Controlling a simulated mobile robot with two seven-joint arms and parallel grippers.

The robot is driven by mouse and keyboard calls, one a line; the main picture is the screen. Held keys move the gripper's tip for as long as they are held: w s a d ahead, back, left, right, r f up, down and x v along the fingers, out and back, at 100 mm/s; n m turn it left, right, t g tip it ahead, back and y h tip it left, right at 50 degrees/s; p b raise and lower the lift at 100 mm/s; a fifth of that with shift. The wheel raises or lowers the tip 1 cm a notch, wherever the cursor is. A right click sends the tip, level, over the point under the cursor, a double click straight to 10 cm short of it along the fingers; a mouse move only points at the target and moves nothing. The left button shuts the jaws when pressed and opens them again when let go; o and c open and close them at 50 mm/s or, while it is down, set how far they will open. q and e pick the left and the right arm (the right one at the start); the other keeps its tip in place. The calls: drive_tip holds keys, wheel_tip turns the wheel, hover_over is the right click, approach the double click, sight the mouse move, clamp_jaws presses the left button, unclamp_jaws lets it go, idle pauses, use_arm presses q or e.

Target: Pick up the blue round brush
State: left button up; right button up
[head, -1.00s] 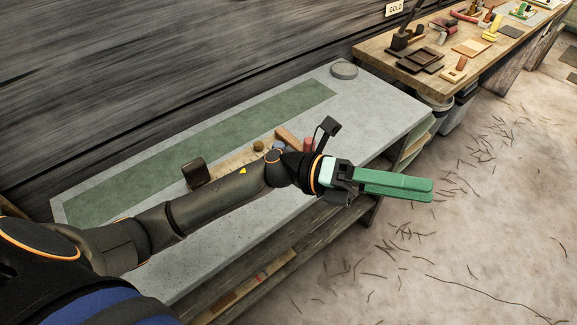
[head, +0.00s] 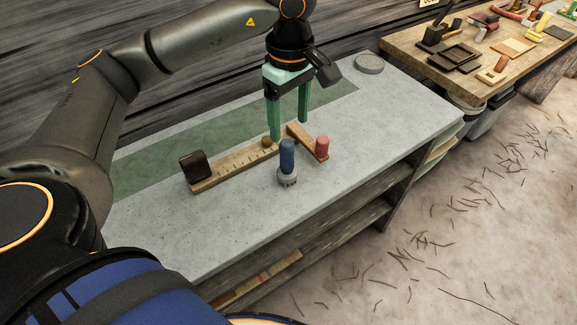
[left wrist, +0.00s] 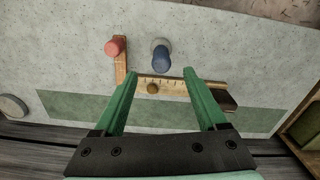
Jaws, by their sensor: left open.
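The blue round brush (head: 287,157) stands upright on the grey bench, with a blue handle above a pale round base. In the left wrist view the blue brush (left wrist: 162,58) is beyond the fingertips, near the middle. My left gripper (head: 289,130) points down, open and empty, behind the brush in the head view and apart from it. In the left wrist view its green fingers (left wrist: 165,80) are spread wide. My right gripper is not in view.
A wooden ruler-like piece (head: 236,166) with a dark block (head: 194,165) at its left end lies beside the brush. A red-handled piece (head: 322,147) stands by a wooden strip (head: 302,138). A round grey dish (head: 369,64) sits at the back. The bench front is clear.

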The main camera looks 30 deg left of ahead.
sight(287, 153)
use_arm(q)
wheel_tip(287, 153, down, 4)
drive_tip(key=shift+f, duration=0.25)
drive_tip(key=f, duration=0.5)
drive_tip(key=shift+a+p, duration=0.2)
drive_tip(key=shift+p, duration=0.1)
clamp_jaws()
idle(0.4)
